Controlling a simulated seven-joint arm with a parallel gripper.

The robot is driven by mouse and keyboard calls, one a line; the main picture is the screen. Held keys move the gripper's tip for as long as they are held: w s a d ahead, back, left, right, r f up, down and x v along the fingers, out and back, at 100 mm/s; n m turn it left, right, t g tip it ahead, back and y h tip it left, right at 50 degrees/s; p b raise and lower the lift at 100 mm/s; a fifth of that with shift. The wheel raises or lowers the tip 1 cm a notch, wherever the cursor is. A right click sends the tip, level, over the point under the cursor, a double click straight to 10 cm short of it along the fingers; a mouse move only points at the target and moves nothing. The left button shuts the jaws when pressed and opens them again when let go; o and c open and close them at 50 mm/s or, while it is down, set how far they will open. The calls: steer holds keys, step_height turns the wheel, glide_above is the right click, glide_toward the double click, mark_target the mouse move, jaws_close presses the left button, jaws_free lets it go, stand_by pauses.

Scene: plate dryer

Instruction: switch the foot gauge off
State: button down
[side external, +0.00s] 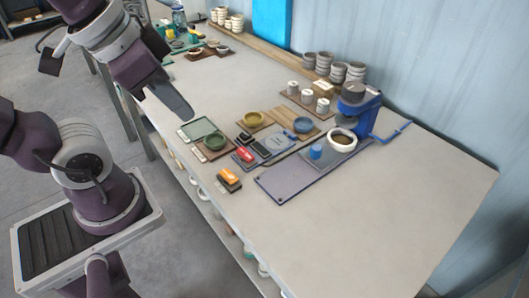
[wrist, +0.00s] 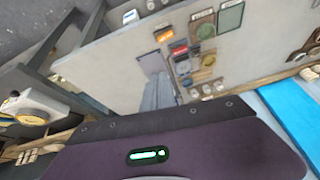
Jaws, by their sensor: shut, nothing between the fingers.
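My gripper (side external: 184,111) is shut and empty, held above the left part of the bench. In the wrist view its grey fingers (wrist: 164,92) point away from me over the bench. A small pale grey-blue device with a round light face (side external: 276,143) lies mid-bench and looks like the foot gauge, but I cannot be sure. A red item (side external: 244,154) and a black item (side external: 259,146) sit at its left. My gripper is well apart from them, to the left. The gauge's switch is too small to make out.
A blue press (side external: 357,108) stands on the right with a white ring (side external: 342,140) before it. An orange-and-black item (side external: 229,178) lies near the front edge. The bench's right end is clear.

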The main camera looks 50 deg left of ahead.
steer(key=w+a+f+m+g, duration=0.2)
steer(key=w+a+m+g, duration=0.1)
steer(key=w+m, duration=0.6)
steer(key=m+g, duration=0.2)
steer(key=m, duration=0.6)
glide_above(249, 157)
step_height(249, 157, down, 6)
steer(key=shift+a+h, duration=0.25)
steer(key=shift+h, duration=0.05)
steer(key=f, duration=1.4)
steer(key=shift+d, duration=0.25)
steer(key=shift+f, duration=0.2)
